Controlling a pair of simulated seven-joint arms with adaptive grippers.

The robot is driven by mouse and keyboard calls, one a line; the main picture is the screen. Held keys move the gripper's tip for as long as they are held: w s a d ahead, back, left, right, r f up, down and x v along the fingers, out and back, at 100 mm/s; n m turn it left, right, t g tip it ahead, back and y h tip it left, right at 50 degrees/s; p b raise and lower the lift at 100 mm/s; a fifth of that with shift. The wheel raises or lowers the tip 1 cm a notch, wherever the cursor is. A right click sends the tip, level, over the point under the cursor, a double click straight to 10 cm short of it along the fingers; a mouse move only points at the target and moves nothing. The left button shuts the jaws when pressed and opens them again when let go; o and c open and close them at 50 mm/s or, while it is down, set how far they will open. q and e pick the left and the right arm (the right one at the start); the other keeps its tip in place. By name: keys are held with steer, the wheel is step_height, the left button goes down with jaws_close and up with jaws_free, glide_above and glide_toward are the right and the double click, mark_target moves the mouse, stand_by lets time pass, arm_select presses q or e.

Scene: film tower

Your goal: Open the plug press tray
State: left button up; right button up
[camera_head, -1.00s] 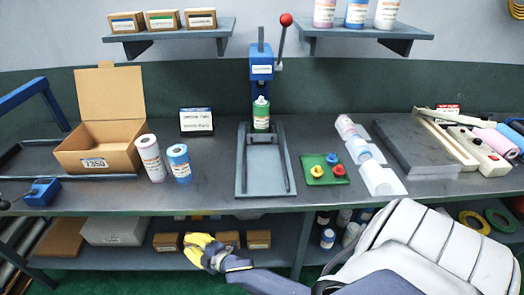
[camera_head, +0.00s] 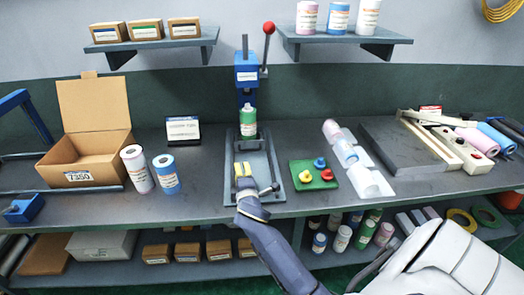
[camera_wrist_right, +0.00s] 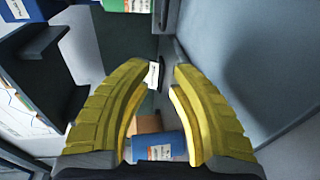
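The plug press (camera_head: 247,75) stands at the middle back of the bench, a blue head with a red-balled lever. A green labelled roll (camera_head: 248,122) stands upright beneath it. The grey press tray (camera_head: 277,199) extends forward from its foot; the gripper and forearm hide part of it. My right gripper (camera_head: 243,170), with yellow fingers, is over the front half of the tray; I cannot tell whether it touches. In the right wrist view its fingertips (camera_wrist_right: 159,68) are apart, with a dark bar and small white label beyond the gap. My left gripper is not in view.
A green board with coloured knobs (camera_head: 314,174) lies right of the tray. A white and a blue roll (camera_head: 166,174) stand left, beside an open cardboard box (camera_head: 92,145). Clear plastic holders (camera_head: 367,181) lie further right. The bench edge runs just below the tray.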

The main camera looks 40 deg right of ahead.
mark_target(249, 150)
steer(key=d, duration=0.1)
steer(key=s+d+g+h, duration=0.1)
steer(key=shift+s+d+m, duration=0.1)
steer(key=shift+d+m, duration=0.2)
steer(key=shift+d, duration=0.4)
steer(key=x, duration=1.7)
steer(key=shift+d+f, duration=0.1)
steer(key=shift+f, duration=0.05)
steer(key=shift+o, duration=0.2)
jaws_close()
